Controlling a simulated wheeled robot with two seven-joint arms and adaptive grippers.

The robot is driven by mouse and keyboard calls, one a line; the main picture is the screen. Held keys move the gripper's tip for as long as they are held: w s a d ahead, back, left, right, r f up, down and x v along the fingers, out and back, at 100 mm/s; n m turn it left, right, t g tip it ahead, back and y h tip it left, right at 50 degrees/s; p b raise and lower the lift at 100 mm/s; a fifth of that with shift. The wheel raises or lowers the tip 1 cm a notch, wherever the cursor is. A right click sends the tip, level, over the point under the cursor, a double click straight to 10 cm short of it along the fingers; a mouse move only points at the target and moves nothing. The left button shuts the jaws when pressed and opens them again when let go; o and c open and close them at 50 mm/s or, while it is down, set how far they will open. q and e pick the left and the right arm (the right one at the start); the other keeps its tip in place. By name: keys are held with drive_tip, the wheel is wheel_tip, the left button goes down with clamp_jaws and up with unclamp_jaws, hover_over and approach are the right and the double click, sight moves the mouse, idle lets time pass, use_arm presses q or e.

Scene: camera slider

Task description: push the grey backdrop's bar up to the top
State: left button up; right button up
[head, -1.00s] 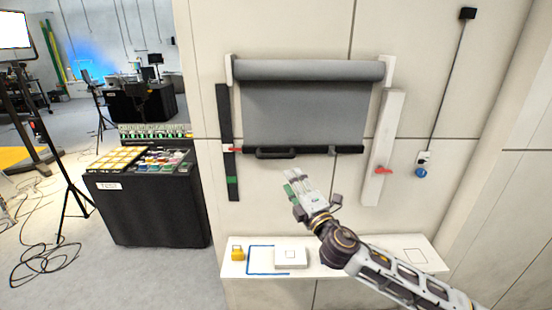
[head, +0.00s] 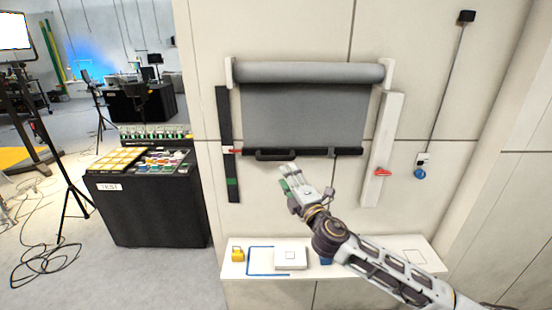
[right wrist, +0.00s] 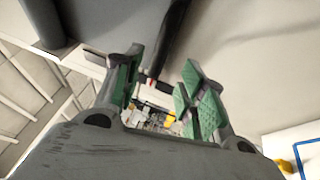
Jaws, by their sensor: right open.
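The grey backdrop (head: 302,115) hangs from a roller (head: 308,72) on the wall. Its black bar (head: 335,152) runs along the bottom edge, with a black handle (head: 276,155) on its left part. My right gripper (head: 286,178) is open and empty, just below the bar near the handle's right end. In the right wrist view, the green-padded fingers (right wrist: 160,92) stand apart, and the dark bar (right wrist: 172,38) shows beyond them. I cannot tell from these views whether a finger touches the bar. My left gripper is not in view.
A black rail (head: 227,130) with red and green marks stands left of the backdrop. A white rail (head: 384,140) with a red lever (head: 382,172) stands right. Below is a white shelf (head: 408,262) with a yellow padlock (head: 237,254) and a white box (head: 290,257).

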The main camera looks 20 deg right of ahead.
sight(276, 159)
drive_tip(key=shift+p+x, duration=0.35)
drive_tip(key=shift+x, duration=1.3)
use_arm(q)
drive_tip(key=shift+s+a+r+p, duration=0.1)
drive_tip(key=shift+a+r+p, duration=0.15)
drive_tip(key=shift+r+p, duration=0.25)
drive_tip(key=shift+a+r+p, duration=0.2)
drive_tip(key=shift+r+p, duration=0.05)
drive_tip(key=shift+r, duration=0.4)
use_arm(e)
drive_tip(key=shift+x, duration=3.5)
drive_tip(key=shift+c, duration=0.3)
clamp_jaws()
